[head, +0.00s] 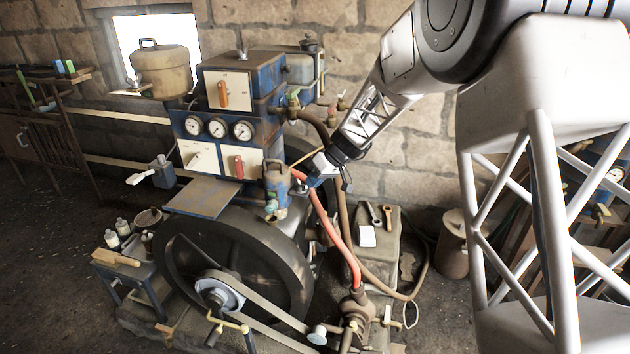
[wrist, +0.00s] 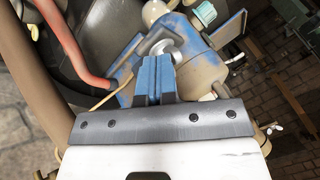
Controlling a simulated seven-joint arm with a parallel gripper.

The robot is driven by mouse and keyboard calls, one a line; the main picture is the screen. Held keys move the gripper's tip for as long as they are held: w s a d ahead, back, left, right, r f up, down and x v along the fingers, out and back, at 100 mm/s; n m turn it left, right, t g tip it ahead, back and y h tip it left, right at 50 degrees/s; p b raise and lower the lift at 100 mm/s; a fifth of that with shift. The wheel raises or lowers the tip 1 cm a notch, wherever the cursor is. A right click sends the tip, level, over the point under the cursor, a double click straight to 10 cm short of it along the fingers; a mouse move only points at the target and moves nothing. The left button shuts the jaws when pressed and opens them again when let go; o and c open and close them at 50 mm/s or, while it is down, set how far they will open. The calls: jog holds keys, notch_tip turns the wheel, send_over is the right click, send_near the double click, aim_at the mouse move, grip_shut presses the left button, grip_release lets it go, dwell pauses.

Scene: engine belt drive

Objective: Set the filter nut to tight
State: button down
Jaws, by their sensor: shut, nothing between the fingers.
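A worn blue filter body (head: 277,188) stands at the right of the engine's control box in the head view. It also shows in the wrist view (wrist: 194,52), lying slantwise across the picture. A grey metal piece with a round base (wrist: 164,46), which looks like the filter nut, sits at the body's end. My gripper (head: 309,180) is just right of the filter body. In the wrist view my gripper's blue fingers (wrist: 154,64) are shut with nothing between them. Their tips overlap the grey piece; I cannot tell whether they touch it. The nut's setting is not readable.
A red hose (head: 340,235) runs down beside my gripper, and it crosses the upper left of the wrist view. A large flywheel (head: 235,265) with a belt is below. The control box (head: 225,115) carries gauges and levers. A block with tools (head: 380,235) stands at right.

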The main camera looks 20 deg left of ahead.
jog(key=shift+s+m+t, duration=0.3)
jog(key=shift+m+t, duration=0.2)
jog(key=shift+m, duration=0.4)
jog(key=m+t, duration=0.1)
jog(key=m, duration=0.1)
jog(key=s+m+t, duration=0.1)
jog(key=m+t, duration=0.1)
jog(key=s+m+t, duration=0.1)
jog(key=m, duration=0.1)
jog(key=shift+s+a+m+h, duration=0.1)
jog(key=shift+a+m+h, duration=0.3)
jog(key=shift+s, duration=0.1)
jog(key=shift+s+a, duration=0.25)
jog(key=shift+a, duration=0.05)
dwell(0.9)
jog(key=shift+d, duration=0.15)
jog(key=shift+d, duration=0.55)
send_near(305, 188)
jog(key=shift+s+d+r, duration=0.25)
jog(key=shift+s+d, duration=0.05)
jog(key=shift+d, duration=0.4)
jog(key=shift+s+d+r, duration=0.25)
jog(key=shift+s+d, duration=0.1)
jog(key=shift+d, duration=0.35)
jog(key=shift+s+d+r, duration=0.25)
jog(key=shift+s+d, duration=0.05)
jog(key=shift+d, duration=0.4)
